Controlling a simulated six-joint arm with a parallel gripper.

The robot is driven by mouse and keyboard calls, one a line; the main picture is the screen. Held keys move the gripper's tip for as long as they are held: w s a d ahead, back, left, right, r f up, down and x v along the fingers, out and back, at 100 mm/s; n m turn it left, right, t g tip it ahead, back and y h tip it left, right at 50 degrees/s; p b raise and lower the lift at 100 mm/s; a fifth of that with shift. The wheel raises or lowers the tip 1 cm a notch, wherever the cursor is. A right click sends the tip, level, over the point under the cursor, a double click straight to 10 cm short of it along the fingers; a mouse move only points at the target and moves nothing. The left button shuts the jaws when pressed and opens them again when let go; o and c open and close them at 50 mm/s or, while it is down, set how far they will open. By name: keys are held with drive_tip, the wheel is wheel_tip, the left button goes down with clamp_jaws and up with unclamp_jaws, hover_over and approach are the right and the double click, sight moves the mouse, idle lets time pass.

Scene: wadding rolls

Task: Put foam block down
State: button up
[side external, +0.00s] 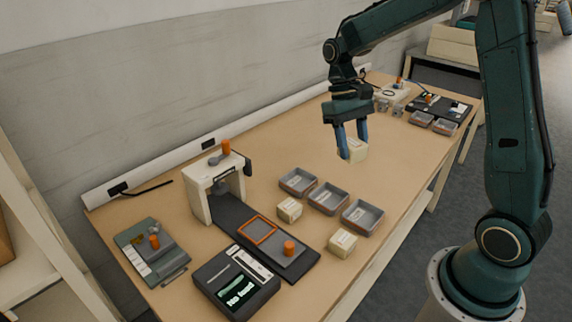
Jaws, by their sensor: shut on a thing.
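My gripper (351,141) points down with its two blue fingers shut on a pale cream foam block (354,150). It holds the block above the wooden table (265,150), beyond the grey trays. Two similar cream blocks rest on the table: one (289,210) in front of the left tray, and another (342,243) nearer the front edge. The fingers hide part of the held block.
Three grey trays (298,182), (328,198), (362,216) stand in a row. A white press-like frame (202,195) stands on a dark base with an orange square outline (258,230). A device with a green display (236,285) sits in front. Table around the held block is clear.

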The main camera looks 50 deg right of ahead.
drive_tip(key=shift+s+d+r+n+h, duration=0.1)
drive_tip(key=shift+s+d+n+h, duration=0.1)
drive_tip(key=shift+s+d+n, duration=0.5)
drive_tip(key=shift+s+d+r+n+h, duration=0.15)
drive_tip(key=shift+s+n, duration=0.3)
drive_tip(key=shift+s, duration=0.5)
drive_tip(key=shift+s+d+r+n+h, duration=0.1)
drive_tip(key=shift+s+d+n+h, duration=0.15)
drive_tip(key=shift+s+d+n, duration=0.45)
drive_tip(key=shift+s+a+f, duration=0.1)
drive_tip(key=shift+s+a, duration=0.05)
drive_tip(key=shift+a, duration=0.05)
wheel_tip(320, 180, down, 16)
drive_tip(key=shift+f, duration=0.1)
drive_tip(key=shift+f, duration=1.85)
drive_tip(key=shift+f, duration=0.15)
drive_tip(key=o, duration=0.7)
